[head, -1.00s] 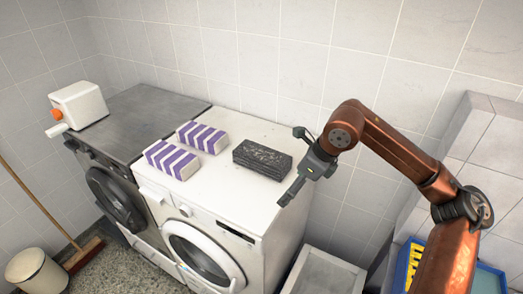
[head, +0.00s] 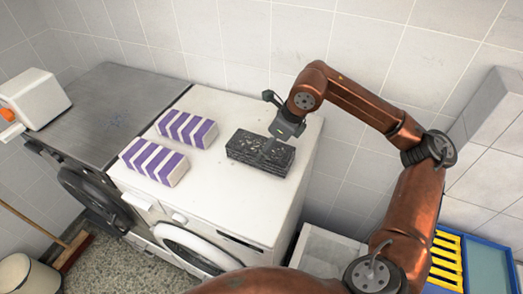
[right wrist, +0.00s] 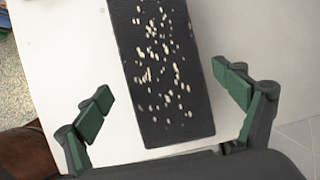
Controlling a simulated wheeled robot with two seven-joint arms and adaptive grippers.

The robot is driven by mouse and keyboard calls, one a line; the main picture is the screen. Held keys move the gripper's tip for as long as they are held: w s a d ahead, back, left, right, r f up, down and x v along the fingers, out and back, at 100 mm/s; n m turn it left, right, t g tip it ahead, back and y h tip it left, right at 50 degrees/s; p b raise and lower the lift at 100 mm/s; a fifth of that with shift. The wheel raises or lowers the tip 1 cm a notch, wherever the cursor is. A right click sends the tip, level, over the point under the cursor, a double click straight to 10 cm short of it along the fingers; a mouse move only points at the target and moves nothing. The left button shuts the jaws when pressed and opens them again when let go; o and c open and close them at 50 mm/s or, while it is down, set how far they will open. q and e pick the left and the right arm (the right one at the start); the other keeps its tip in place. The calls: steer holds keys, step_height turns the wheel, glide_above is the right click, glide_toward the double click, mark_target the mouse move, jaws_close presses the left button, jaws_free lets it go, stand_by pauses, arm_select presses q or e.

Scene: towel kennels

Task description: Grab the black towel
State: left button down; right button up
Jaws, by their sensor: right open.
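The black towel (head: 260,153) is a dark folded block with pale specks, lying on the white washing machine (head: 215,108) near its right side. My right gripper (head: 277,140) is over the towel's right part in the head view. In the right wrist view the towel (right wrist: 162,70) lies ahead between the two spread green-padded fingers of the right gripper (right wrist: 165,105), with a gap on each side. The right gripper is open and empty. My left gripper is not in view.
Two purple-and-white striped towels (head: 187,130) (head: 154,161) lie left of the black towel. A grey-topped machine (head: 105,110) with a white container (head: 36,97) stands further left. The tiled wall (head: 230,40) is close behind. A blue and yellow crate (head: 485,262) is at lower right.

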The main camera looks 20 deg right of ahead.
mark_target(263, 146)
steer(key=w+f, duration=0.1)
steer(key=w+a+f, duration=0.1)
steer(key=f, duration=0.1)
steer(key=shift+w+p, duration=0.3)
steer(key=shift+w, duration=0.05)
steer(key=shift+w+f, duration=0.1)
steer(key=shift+f, duration=0.3)
steer(key=shift+s, duration=0.45)
steer(key=shift+w+a+f, duration=0.1)
steer(key=shift+w+a, duration=0.05)
steer(key=shift+w, duration=0.15)
steer(key=shift+c, duration=1.3)
steer(key=shift+s, duration=0.2)
steer(key=c, duration=0.5)
steer(key=shift+w, duration=0.1)
steer(key=c, duration=0.6)
